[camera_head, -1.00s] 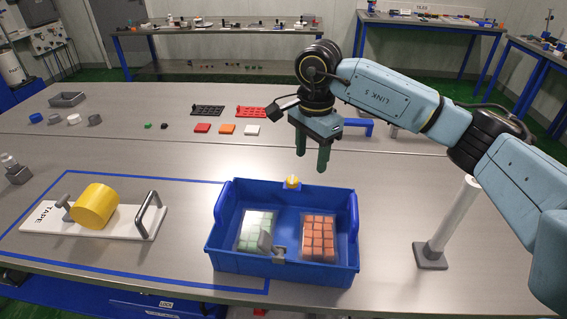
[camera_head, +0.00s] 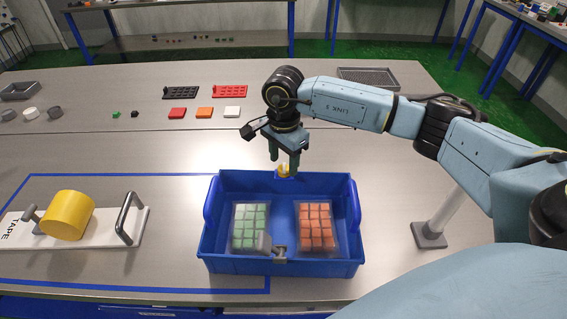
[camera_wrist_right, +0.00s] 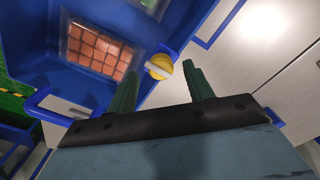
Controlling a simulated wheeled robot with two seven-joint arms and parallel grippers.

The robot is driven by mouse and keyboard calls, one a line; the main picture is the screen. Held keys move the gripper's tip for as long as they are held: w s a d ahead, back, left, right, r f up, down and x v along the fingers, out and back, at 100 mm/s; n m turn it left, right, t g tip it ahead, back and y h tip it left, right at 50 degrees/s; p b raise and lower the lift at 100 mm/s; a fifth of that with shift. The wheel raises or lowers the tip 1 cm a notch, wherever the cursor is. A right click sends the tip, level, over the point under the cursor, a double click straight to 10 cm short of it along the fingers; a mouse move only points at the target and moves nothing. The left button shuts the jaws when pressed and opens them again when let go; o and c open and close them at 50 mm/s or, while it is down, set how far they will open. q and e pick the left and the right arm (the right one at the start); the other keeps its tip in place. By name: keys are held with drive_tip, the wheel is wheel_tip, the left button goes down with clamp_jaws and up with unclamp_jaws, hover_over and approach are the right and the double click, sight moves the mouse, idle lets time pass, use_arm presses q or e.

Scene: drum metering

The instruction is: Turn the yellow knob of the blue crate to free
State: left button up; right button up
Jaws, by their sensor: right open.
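The blue crate (camera_head: 210,225) stands on the table and holds a pack of green blocks (camera_head: 250,227) and a pack of orange blocks (camera_head: 315,228). The yellow knob (camera_head: 283,170) is on the crate's far wall. It also shows in the right wrist view (camera_wrist_right: 160,67), with a pale bar across it. My right gripper (camera_head: 284,162) points down at the knob, its green fingers apart. In the right wrist view the knob lies between and just beyond the fingertips (camera_wrist_right: 160,75); I cannot tell if they touch it. My left gripper is not in view.
A yellow tape roll (camera_head: 68,215) on a white holder with a grey handle (camera_head: 129,217) stands left of the crate. A grey-based white post (camera_head: 430,235) stands to the right.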

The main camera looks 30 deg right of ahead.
drive_tip(key=shift+f, duration=1)
drive_tip(key=c, duration=1)
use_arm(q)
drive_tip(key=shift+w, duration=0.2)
